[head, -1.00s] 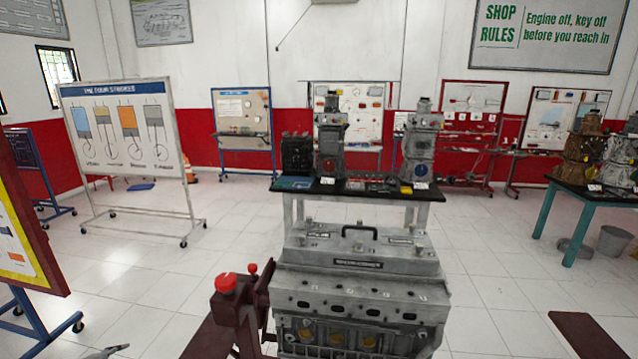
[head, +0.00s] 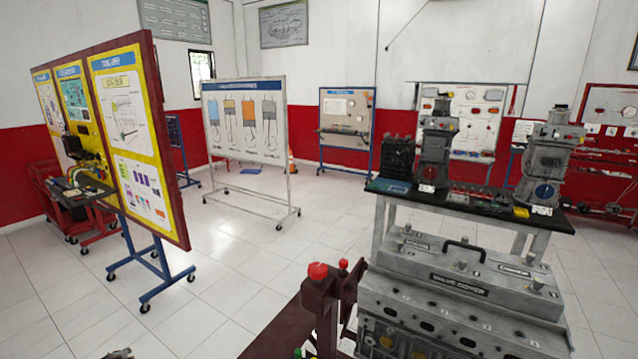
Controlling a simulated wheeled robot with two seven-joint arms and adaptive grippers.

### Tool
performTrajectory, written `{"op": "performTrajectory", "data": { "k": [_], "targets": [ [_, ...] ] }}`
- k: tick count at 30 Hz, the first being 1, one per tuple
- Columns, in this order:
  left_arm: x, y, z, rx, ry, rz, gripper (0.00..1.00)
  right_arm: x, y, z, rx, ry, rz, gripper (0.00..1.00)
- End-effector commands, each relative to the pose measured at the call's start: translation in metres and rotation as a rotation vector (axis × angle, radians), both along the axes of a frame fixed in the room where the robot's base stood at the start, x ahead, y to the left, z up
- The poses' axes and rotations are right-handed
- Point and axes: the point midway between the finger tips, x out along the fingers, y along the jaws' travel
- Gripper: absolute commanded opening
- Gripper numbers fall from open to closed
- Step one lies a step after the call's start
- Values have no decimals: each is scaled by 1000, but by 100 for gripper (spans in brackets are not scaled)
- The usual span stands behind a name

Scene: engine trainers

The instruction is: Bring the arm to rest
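Only a small grey tip, which seems to be part of my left gripper (head: 118,354), shows at the bottom edge on the left of the head view. Its fingers are cut off by the frame, so I cannot tell whether it is open or shut. It appears over the floor, apart from the engine and its stand. My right gripper is not in view.
A grey engine with a valve cover (head: 462,285) stands at the lower right, beside a dark red stand with a red knob (head: 318,271). A yellow-and-red display board (head: 130,135) on blue legs stands left. Tiled floor (head: 225,270) is clear between them.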

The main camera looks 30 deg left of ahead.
Motion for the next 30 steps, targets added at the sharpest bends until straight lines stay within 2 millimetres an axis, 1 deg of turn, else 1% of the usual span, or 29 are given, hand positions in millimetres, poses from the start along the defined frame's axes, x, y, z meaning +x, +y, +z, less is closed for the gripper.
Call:
{"op": "performTrajectory", "data": {
  "k": [1, 6, 14, 17, 20, 23, 24, 26, 27, 29, 30],
  "targets": [
    [-11, 3, 0, 5, 11, 18, 38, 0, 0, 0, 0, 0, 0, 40],
    [-45, 14, 3, 23, 44, 81, 38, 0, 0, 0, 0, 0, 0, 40],
    [-56, -30, -44, -48, 43, 99, 38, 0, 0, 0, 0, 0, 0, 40],
    [-62, -52, -65, -80, 45, 108, 38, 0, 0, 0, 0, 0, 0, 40],
    [-70, -78, -88, -119, 46, 119, 38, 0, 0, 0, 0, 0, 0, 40],
    [-78, -112, -116, -167, 48, 133, 38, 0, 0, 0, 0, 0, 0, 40],
    [-82, -127, -127, -186, 49, 137, 38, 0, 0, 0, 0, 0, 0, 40],
    [-86, -149, -143, -216, 51, 146, 38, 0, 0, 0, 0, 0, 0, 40],
    [-90, -164, -153, -236, 50, 151, 38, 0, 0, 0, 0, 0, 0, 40],
    [-94, -187, -168, -266, 52, 160, 38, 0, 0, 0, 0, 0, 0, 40],
    [-97, -203, -178, -286, 52, 165, 38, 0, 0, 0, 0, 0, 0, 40]
  ]
}}
